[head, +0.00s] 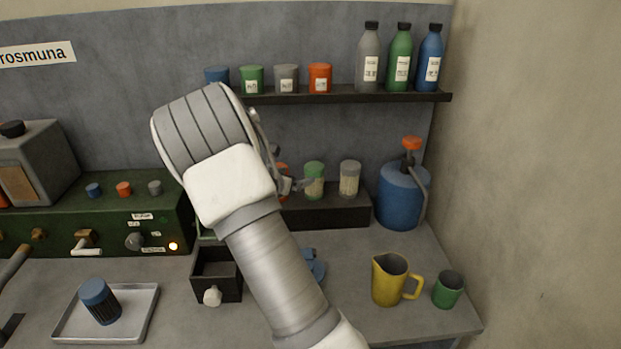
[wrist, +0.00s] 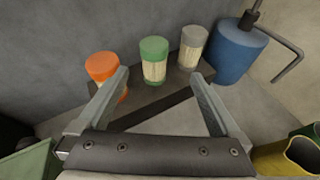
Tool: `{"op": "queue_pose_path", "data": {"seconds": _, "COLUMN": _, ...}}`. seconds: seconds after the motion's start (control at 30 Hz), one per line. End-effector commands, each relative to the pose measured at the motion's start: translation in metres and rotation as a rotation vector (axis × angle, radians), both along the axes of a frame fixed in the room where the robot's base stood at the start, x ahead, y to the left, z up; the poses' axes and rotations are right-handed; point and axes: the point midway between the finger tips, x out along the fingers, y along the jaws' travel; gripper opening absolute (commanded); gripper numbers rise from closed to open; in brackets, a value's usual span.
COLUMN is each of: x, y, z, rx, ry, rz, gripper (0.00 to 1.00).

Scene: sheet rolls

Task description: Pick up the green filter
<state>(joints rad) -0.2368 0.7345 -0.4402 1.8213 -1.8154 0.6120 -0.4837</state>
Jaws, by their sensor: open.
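The green filter (wrist: 154,61), a cylinder with a green cap and a pale body, stands upright on a low dark stand. In the wrist view it shows between and beyond the two fingers of my gripper (wrist: 160,76), with open space between the fingers. In the head view the green filter (head: 314,182) stands just right of my gripper (head: 296,185), which is partly hidden behind my arm. My gripper is open and empty. I cannot tell the exact gap between the fingertips and the filter.
An orange-capped filter (wrist: 103,68) stands left of the green one, partly behind a finger, and a grey-capped one (wrist: 192,47) stands to its right. The blue canister (head: 402,195) is farther right. A shelf (head: 345,97) with cans and bottles hangs above. A yellow jug (head: 389,280) stands in front.

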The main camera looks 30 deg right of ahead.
Motion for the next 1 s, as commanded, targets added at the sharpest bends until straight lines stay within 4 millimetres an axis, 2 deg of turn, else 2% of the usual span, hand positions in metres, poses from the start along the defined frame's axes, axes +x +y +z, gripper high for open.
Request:
{"op": "queue_pose_path", "data": {"seconds": 0.2, "x": 0.014, "y": -0.007, "z": -0.013, "rx": -0.049, "ry": 0.049, "rz": 0.050, "gripper": 1.00}}
{"op": "queue_pose_path", "data": {"seconds": 0.7, "x": 0.064, "y": -0.076, "z": -0.048, "rx": -0.046, "ry": 0.047, "rz": 0.049, "gripper": 1.00}}
{"op": "queue_pose_path", "data": {"seconds": 1.0, "x": 0.076, "y": -0.091, "z": -0.057, "rx": -0.046, "ry": 0.046, "rz": 0.049, "gripper": 1.00}}
